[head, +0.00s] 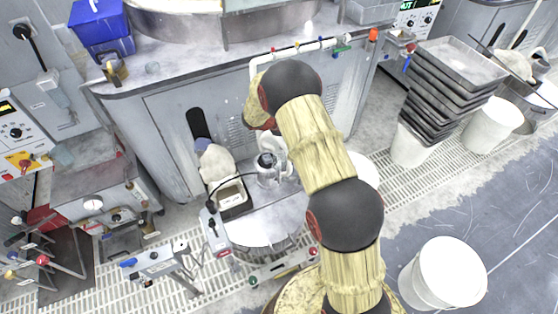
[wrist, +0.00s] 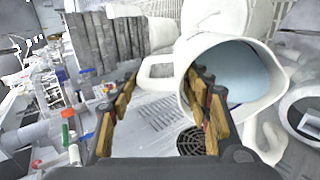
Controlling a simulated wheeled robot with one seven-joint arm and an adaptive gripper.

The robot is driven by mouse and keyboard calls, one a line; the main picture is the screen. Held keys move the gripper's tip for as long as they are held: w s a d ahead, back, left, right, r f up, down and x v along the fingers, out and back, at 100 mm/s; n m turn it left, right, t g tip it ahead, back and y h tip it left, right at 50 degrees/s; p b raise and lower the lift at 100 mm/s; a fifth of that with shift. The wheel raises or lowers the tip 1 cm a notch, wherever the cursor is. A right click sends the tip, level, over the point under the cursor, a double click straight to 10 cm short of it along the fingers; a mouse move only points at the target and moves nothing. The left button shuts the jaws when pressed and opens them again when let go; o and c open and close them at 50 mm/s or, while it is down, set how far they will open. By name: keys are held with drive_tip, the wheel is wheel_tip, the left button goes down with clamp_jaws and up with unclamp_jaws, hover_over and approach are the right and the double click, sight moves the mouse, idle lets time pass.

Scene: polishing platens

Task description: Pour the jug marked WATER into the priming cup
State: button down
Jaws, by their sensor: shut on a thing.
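In the wrist view a white jug (wrist: 188,42) fills the upper right, tilted with its wide mouth facing me. A pale blue surface shows inside it. My gripper (wrist: 163,80) has its fingers apart around the jug's left side, with a white handle loop (wrist: 150,84) showing between them. The right finger overlaps the jug's rim. No WATER marking is readable. In the head view my arm hides the gripper. A white vessel with a dark top (head: 266,178) stands beside the arm above a round platen; I cannot tell whether it is the priming cup.
A round grey platen (head: 262,226) lies below the arm. A white cloth-like bundle (head: 214,160) and a small open tray (head: 232,197) stand left of it. White buckets (head: 444,275) and stacked trays (head: 442,100) stand right. A dark round grate (wrist: 190,141) shows under the jug.

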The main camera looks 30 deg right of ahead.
drive_tip(key=shift+a+r+h+b, duration=0.65)
drive_tip(key=shift+a+h+b, duration=0.05)
drive_tip(key=shift+b, duration=0.4)
idle(4.3)
drive_tip(key=shift+d+p, duration=0.25)
drive_tip(key=shift+p, duration=0.3)
drive_tip(key=d+f+y+p, duration=0.3)
drive_tip(key=shift+y, duration=0.3)
drive_tip(key=shift+w+f, duration=0.1)
drive_tip(key=shift+f, duration=0.05)
drive_tip(key=d+f+y+p, duration=0.1)
drive_tip(key=d+p, duration=0.1)
drive_tip(key=d+f+y+p, duration=0.2)
drive_tip(key=shift+d+p, duration=0.1)
drive_tip(key=shift+p, duration=0.3)
drive_tip(key=d+f+y+p, duration=0.2)
drive_tip(key=d+f+p, duration=0.1)
drive_tip(key=p, duration=0.2)
drive_tip(key=shift+d+f+y+p, duration=0.6)
drive_tip(key=shift+f+y, duration=0.2)
drive_tip(key=shift+f, duration=0.15)
drive_tip(key=shift+d+f+y+b, duration=0.4)
drive_tip(key=shift+f+y+b, duration=0.05)
drive_tip(key=shift+f, duration=0.25)
drive_tip(key=shift+d+f+y+b, duration=0.35)
drive_tip(key=shift+f+y+b, duration=0.1)
drive_tip(key=shift+f, duration=0.2)
